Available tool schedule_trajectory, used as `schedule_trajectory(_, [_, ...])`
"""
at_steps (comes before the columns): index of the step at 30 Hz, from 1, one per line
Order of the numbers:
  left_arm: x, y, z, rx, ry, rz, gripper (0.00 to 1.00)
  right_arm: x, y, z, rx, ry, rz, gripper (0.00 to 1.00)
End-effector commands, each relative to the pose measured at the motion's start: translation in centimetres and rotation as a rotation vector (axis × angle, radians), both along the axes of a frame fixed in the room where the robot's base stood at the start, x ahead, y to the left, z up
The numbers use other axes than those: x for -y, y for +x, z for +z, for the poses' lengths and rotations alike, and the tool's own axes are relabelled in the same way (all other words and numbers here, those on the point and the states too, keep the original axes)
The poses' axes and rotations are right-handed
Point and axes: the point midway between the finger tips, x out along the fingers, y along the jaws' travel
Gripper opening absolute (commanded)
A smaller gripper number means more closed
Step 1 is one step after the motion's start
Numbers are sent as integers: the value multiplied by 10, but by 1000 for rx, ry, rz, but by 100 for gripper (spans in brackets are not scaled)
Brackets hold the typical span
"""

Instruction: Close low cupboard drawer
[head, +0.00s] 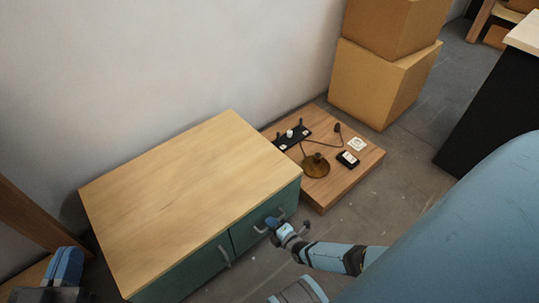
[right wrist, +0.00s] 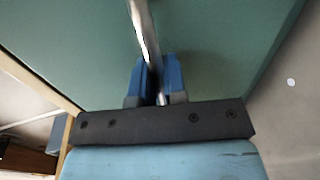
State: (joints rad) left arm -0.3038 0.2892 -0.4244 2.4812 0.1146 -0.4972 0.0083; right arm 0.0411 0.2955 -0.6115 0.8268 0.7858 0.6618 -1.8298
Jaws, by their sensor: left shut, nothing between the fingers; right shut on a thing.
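The low cupboard (head: 190,190) has a pale wooden top and green fronts with two bar handles. The right drawer front (head: 252,230) looks about flush with the cupboard, though a small gap is hard to tell from here. My right gripper (head: 273,224) is shut on this front's handle. In the right wrist view the metal handle (right wrist: 144,35) runs between the blue fingers (right wrist: 157,82), close to the green drawer front (right wrist: 220,50). The left front's handle (head: 225,257) is free. My left gripper (head: 70,262) is shut and empty at the lower left, apart from the cupboard.
A low wooden platform (head: 345,182) right of the cupboard bears a brass lamp base (head: 316,166), a black meter (head: 347,159) and a dark tool rack (head: 293,138). Cardboard boxes (head: 380,83) stand behind it. Grey floor (head: 408,150) is clear between platform and black bench (head: 490,120).

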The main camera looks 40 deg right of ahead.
Motion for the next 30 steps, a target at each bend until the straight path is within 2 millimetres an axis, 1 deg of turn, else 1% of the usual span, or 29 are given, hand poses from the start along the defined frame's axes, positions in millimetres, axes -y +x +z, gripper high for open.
schedule_trajectory(1, [0,0,-1,-6,-1,0,0,1,3,2,3,0,-2,0])
schedule_trajectory(11, [0,-1,-3,-8,0,0,0,1,6,2,5,0,-2,0])
schedule_trajectory(12, [0,-1,-3,-8,1,-1,0,1,6,2,5,0,-2,22])
schedule_trajectory(14, [0,-1,-3,-6,1,-1,0,1,5,2,4,0,-2,36])
schedule_trajectory(15, [0,-1,-3,-6,1,-1,0,1,5,2,4,0,-2,37])
schedule_trajectory(30, [0,0,0,-3,2,-2,0,1,2,2,2,1,0,37])
